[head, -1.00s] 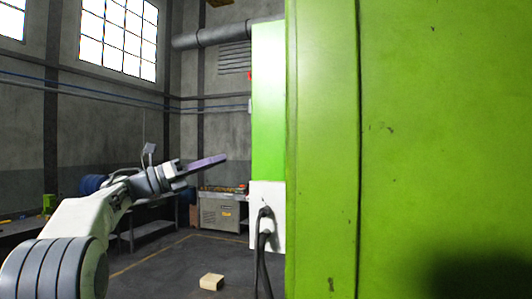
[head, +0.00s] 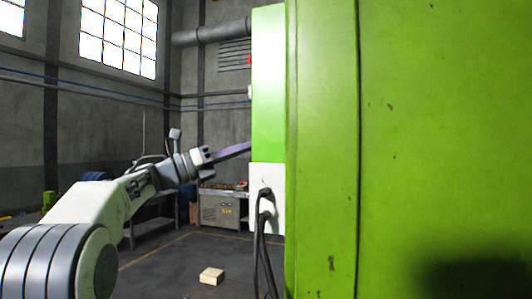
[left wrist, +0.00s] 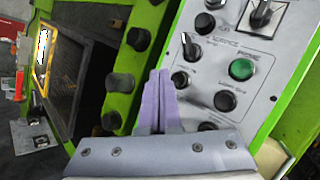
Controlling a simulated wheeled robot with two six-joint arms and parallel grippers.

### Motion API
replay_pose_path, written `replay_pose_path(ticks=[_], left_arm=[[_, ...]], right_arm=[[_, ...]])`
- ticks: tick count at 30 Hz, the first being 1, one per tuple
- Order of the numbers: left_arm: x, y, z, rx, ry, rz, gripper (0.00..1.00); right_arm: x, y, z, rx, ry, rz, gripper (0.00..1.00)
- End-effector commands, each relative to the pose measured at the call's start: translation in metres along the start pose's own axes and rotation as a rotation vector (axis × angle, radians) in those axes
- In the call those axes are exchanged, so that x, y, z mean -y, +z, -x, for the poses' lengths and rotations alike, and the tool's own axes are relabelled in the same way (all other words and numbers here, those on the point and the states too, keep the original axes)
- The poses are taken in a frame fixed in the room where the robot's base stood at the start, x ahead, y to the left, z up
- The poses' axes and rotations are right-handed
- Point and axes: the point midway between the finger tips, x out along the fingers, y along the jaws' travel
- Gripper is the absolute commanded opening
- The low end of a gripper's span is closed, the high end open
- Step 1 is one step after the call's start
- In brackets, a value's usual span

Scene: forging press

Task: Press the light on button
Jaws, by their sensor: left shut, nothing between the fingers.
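My left gripper (head: 247,147) is shut and empty, with its purple fingers pointing at the edge of the green control box (head: 268,90) on the press side. In the left wrist view its fingertips (left wrist: 159,76) are in front of the light grey control panel (left wrist: 252,100), left of its buttons. The panel holds a green button (left wrist: 241,69), several black buttons (left wrist: 224,102) and selector knobs (left wrist: 261,14). The labels are too blurred to tell which is the light on button. Contact cannot be told. My right gripper is not in view.
The large green press body (head: 440,140) fills the right of the head view. Black cables (head: 262,235) hang from the white lower box (head: 266,190). A small pale block (head: 212,276) lies on the floor. A grey cabinet (head: 220,210) stands behind.

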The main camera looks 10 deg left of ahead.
Motion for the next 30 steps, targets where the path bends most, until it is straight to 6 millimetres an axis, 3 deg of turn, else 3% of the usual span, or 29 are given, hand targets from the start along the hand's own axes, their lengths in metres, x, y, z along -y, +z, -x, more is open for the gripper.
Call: replay_pose_path(ticks=[5, 30], left_arm=[[0.0055, -0.0073, -0.0077, 0.0, -0.001, -0.001, 0.0], [0.007, -0.007, -0.0095, 0.0, 0.0, 0.0, 0.0]], right_arm=[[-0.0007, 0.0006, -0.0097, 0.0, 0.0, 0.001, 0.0], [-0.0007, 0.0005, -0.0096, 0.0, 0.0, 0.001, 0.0]])
